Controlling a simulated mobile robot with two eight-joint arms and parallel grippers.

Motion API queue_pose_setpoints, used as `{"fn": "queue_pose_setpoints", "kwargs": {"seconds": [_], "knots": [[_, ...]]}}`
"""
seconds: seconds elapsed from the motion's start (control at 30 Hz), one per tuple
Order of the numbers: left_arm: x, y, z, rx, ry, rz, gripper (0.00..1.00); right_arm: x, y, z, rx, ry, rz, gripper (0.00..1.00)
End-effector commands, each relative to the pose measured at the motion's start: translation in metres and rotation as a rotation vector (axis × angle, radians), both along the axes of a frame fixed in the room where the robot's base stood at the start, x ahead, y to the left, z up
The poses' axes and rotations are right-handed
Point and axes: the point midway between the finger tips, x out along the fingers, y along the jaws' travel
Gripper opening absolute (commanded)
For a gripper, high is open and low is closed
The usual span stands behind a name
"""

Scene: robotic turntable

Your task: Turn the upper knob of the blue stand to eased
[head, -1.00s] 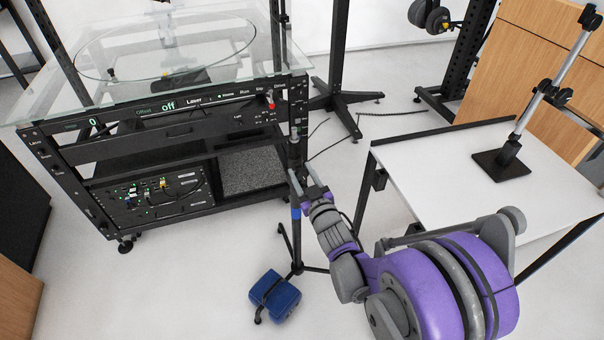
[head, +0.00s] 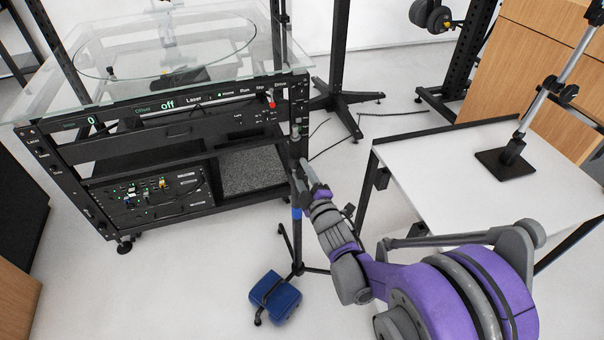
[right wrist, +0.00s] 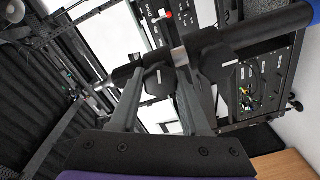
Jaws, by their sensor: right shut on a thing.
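The blue stand is a slim dark upright with a blue section (head: 296,212) and splayed legs, left of my right arm in the head view. My right gripper (head: 304,172) is at its upper part. In the right wrist view the stand runs across the picture to its blue tube (right wrist: 288,20) at upper right. A black knob with a pale mark (right wrist: 158,80) sits between the fingers of my right gripper (right wrist: 158,74), which is shut on it. A second black collar or knob (right wrist: 215,62) is just right of the fingers. My left gripper is out of view.
A blue weight bag (head: 275,297) lies at the stand's foot. The black turntable rack (head: 150,150) with a glass top is close behind the stand at left. A white table (head: 440,170) stands at right.

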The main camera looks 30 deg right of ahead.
Motion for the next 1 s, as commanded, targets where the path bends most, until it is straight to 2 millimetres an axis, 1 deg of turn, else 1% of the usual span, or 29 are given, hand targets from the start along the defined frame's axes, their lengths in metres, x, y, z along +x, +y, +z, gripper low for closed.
{"fn": "queue_pose_setpoints", "kwargs": {"seconds": [0.2, 0.4, 0.6, 1.0], "knots": [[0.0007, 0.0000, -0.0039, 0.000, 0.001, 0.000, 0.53, -0.0001, 0.0004, -0.0007, -0.138, 0.026, 0.001, 0.00], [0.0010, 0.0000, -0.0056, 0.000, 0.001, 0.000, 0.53, -0.0002, 0.0004, -0.0008, -0.218, 0.042, 0.001, 0.00], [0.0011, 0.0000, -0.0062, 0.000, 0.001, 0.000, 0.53, -0.0001, 0.0004, -0.0007, -0.253, 0.049, 0.001, 0.00], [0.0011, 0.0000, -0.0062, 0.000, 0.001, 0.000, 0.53, -0.0001, 0.0005, -0.0007, -0.259, 0.050, 0.000, 0.00]]}}
